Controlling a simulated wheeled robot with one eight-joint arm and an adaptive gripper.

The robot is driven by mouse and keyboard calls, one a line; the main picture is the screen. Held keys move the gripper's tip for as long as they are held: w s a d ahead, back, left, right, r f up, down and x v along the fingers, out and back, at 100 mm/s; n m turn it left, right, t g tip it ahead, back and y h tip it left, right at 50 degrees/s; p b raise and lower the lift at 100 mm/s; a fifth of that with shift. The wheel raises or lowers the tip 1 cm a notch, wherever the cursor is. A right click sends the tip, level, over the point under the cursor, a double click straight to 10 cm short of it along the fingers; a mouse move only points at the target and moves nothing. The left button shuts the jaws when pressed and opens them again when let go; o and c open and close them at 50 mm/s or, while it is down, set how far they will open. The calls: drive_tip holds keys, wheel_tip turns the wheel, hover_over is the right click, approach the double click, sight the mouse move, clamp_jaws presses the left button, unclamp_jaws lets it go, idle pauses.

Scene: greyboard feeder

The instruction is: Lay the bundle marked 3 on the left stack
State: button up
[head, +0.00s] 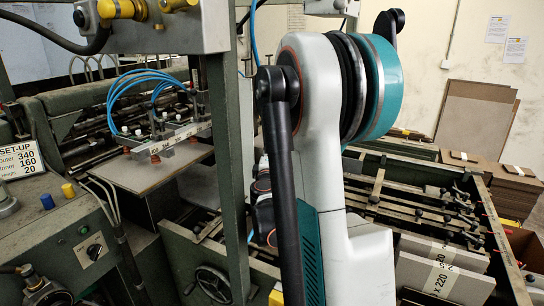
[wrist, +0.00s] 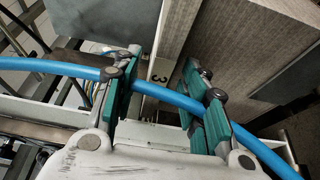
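In the wrist view a pale band marked 3 (wrist: 160,68) shows between my fingers, along the edge of a grey-brown board bundle (wrist: 245,45). My gripper (wrist: 163,78) is open, with its two teal-padded fingers apart on either side of the band. I see no grip on the bundle, and cannot tell how far the fingertips are from it. In the head view my arm hides my gripper and the 3 mark. Grey board stacks (head: 475,284) with a label reading "x 220" stand at the lower right. Which stack is the left one is unclear.
A blue hose (wrist: 165,98) crosses the wrist view at my fingers; contact is unclear. In the head view, a green machine post (head: 228,150) stands left of my arm. A railed frame (head: 420,205) lies right, with leaning brown boards (head: 475,115) behind.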

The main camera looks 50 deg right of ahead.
drive_tip(key=shift+s+a, duration=0.1)
drive_tip(key=v, duration=0.7)
drive_tip(key=shift+s, duration=0.3)
drive_tip(key=shift+a, duration=0.1)
